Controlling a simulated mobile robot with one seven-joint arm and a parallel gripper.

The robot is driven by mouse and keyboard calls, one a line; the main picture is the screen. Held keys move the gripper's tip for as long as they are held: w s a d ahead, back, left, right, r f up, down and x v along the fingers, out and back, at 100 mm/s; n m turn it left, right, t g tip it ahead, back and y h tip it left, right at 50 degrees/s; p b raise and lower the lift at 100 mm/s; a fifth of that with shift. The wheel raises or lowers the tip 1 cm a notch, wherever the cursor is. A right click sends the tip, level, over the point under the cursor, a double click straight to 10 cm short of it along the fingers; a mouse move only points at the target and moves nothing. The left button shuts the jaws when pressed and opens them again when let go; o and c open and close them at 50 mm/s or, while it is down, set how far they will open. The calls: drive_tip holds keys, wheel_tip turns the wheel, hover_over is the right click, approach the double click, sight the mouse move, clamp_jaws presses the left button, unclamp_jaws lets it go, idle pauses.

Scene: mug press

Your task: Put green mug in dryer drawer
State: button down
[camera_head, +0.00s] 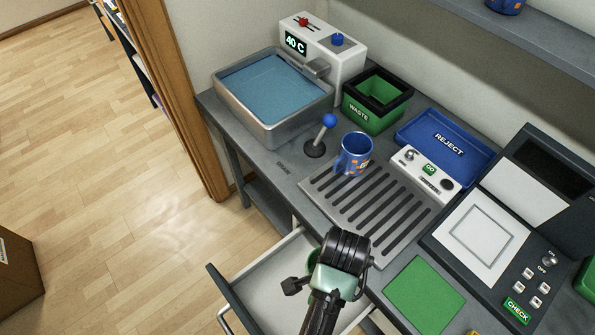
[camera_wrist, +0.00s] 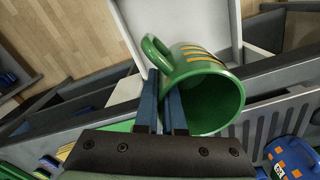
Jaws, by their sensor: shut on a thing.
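The green mug (camera_wrist: 205,68) with orange stripes shows in the wrist view, its open mouth turned toward the camera and its handle at upper left. My gripper (camera_wrist: 162,84) is shut on it at the handle side; whether the fingers pinch the handle or the wall is unclear. In the head view my arm hides most of the mug. The dryer drawer (camera_head: 262,268) is pulled out from under the counter, with a pale, empty visible floor. It also shows in the wrist view (camera_wrist: 195,20), behind the mug, which is above or near it; exact height is unclear.
A blue mug (camera_head: 353,155) stands at the slotted grate (camera_head: 372,205) on the counter. A lever (camera_head: 319,137), water basin (camera_head: 228,112), waste bin (camera_head: 372,116), reject tray (camera_head: 483,160) and press (camera_head: 478,238) surround it. Open floor (camera_head: 120,190) lies left of the drawer.

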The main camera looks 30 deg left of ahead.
drive_tip(key=f+m+b, duration=0.1)
drive_tip(key=f+b, duration=0.2)
drive_tip(key=f, duration=0.5)
drive_tip(key=s+a+f+m+b, duration=0.1)
drive_tip(key=f+b, duration=0.3)
drive_tip(key=f, duration=0.4)
drive_tip(key=s+a+f+m+b, duration=0.1)
drive_tip(key=f+m+b, duration=0.1)
drive_tip(key=f, duration=0.6)
drive_tip(key=shift+s+a+f+m+b, duration=0.1)
drive_tip(key=shift+s+f+m+b, duration=0.15)
drive_tip(key=shift+b, duration=0.45)
drive_tip(key=shift+r, duration=0.15)
drive_tip(key=c, duration=1.5)
unclamp_jaws()
drive_tip(key=shift+f, duration=0.25)
drive_tip(key=o, duration=0.5)
drive_tip(key=shift+r, duration=0.1)
